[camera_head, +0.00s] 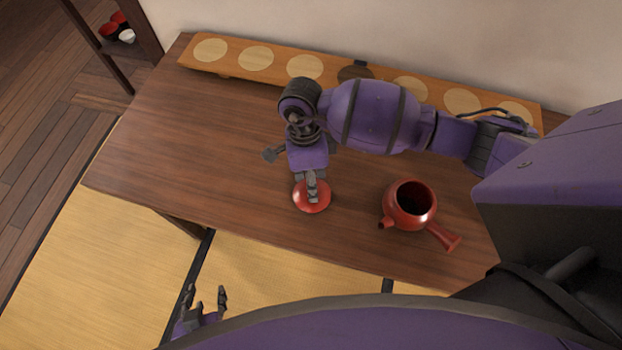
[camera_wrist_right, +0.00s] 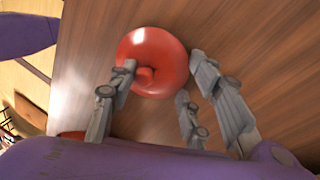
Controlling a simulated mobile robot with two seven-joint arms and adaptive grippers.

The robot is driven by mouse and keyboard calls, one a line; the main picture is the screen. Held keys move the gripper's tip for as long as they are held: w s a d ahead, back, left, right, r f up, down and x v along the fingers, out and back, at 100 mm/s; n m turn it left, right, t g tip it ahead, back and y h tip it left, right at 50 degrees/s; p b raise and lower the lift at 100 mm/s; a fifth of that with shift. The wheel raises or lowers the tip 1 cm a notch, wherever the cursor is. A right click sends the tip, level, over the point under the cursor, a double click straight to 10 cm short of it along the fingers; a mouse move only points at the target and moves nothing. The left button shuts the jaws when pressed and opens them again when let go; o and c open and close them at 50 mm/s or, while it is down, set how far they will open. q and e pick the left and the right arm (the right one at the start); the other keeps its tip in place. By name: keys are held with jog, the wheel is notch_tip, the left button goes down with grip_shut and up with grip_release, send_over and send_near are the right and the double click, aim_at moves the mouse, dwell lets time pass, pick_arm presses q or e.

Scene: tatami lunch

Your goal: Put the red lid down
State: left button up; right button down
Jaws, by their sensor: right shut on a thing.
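The red lid (camera_head: 312,198) is round and glossy with a small knob. In the head view it is at the middle of the wooden table (camera_head: 150,150), near the front edge. My right gripper (camera_head: 312,190) is over it, shut on it. In the right wrist view the lid (camera_wrist_right: 160,50) shows with my right gripper's grey fingers (camera_wrist_right: 165,75) around its knob. I cannot tell whether the lid touches the table. The red teapot (camera_head: 412,195) stands open to the right, its handle toward the lower right. My left gripper (camera_head: 205,292) is open and empty, in front of the table.
A long wooden board (camera_head: 256,58) with pale round spots lies along the back of the table by the wall. A shelf at top left holds red and white bowls (camera_head: 127,36). The table's left part is clear. Tatami mats (camera_head: 80,250) lie in front.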

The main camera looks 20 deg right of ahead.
jog(key=shift+f, duration=0.15)
jog(key=c, duration=0.9)
grip_release()
jog(key=shift+r, duration=0.4)
jog(key=v, duration=1.1)
jog(key=shift+w+r, duration=0.15)
jog(key=shift+r, duration=0.2)
jog(key=shift+a, duration=0.1)
